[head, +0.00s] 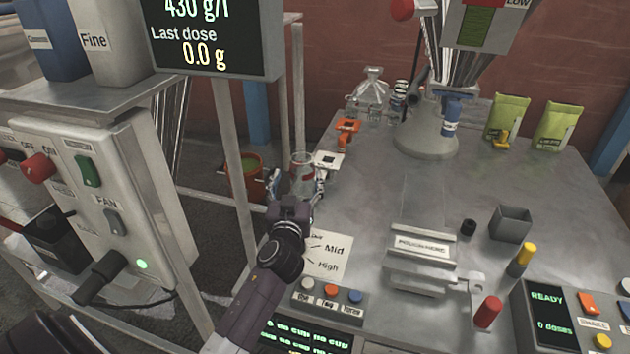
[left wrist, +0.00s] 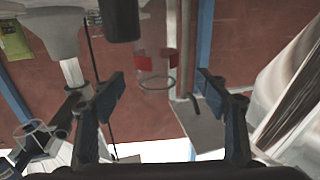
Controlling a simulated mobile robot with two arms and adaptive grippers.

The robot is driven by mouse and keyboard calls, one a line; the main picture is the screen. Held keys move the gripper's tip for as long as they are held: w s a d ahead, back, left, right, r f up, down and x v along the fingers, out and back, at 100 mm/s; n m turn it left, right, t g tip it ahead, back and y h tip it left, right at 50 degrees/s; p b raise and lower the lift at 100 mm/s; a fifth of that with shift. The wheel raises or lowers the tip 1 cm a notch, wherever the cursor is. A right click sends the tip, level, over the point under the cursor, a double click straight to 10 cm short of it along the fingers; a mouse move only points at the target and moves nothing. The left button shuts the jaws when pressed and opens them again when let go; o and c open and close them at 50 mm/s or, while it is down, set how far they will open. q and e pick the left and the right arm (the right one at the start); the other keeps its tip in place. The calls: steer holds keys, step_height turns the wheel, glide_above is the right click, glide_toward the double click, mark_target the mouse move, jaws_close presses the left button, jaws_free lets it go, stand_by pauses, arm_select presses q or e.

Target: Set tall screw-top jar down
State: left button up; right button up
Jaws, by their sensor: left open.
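The tall screw-top jar appears to be the clear glass jar with red marking (head: 302,174) at the table's left edge in the head view. It also shows in the left wrist view (left wrist: 153,68), ahead of the gap between the fingers. My left gripper (head: 297,190) is open beside the jar, and its fingers (left wrist: 161,93) stand apart in the wrist view with no visible contact on the jar. The gripper partly hides the jar's lower part in the head view, so I cannot tell exactly what its base rests on. My right gripper is not in view.
A white square piece with a dark centre (head: 329,160) and an orange piece (head: 347,129) lie just beyond the jar. The Mid/High card (head: 328,256) and button box (head: 329,300) are nearer. An orange bucket (head: 244,180) stands left, below. The table's middle (head: 370,195) is clear.

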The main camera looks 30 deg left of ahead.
mark_target(301, 173)
arm_select(q)
steer(key=x, duration=0.5)
steer(key=shift+w+d, duration=0.1)
steer(key=shift+w, duration=0.55)
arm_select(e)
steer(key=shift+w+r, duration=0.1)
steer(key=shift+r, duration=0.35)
arm_select(q)
steer(key=c, duration=1.9)
steer(key=shift+o, duration=0.2)
steer(key=shift+r, duration=0.2)
